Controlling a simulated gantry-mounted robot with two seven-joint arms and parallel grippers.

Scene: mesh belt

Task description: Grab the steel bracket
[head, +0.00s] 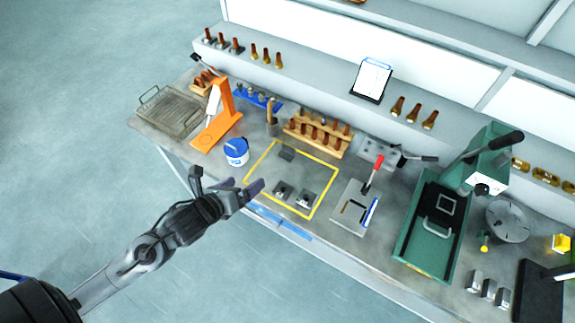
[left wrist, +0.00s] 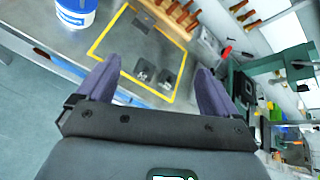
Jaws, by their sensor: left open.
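Two small grey metal pieces lie inside the yellow taped outline (head: 262,152) on the bench. They look like brackets: a left metal piece (head: 282,189) and a right metal piece (head: 305,199). I cannot tell which is the steel bracket. They also show between my fingers in the left wrist view, as a left metal piece (left wrist: 142,73) and a right metal piece (left wrist: 165,79). My left gripper (head: 247,182) is open and empty, with purple fingers, near the bench's front edge and left of the pieces. My right gripper is not in view.
A dark flat block (head: 286,154) lies in the outline's back part. A blue-and-white tub (head: 236,152) stands left of it, and an orange stand (head: 219,122) behind. A wooden rack (head: 318,137) is at the back. A red-handled fixture (head: 352,207) and green press (head: 428,232) stand right.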

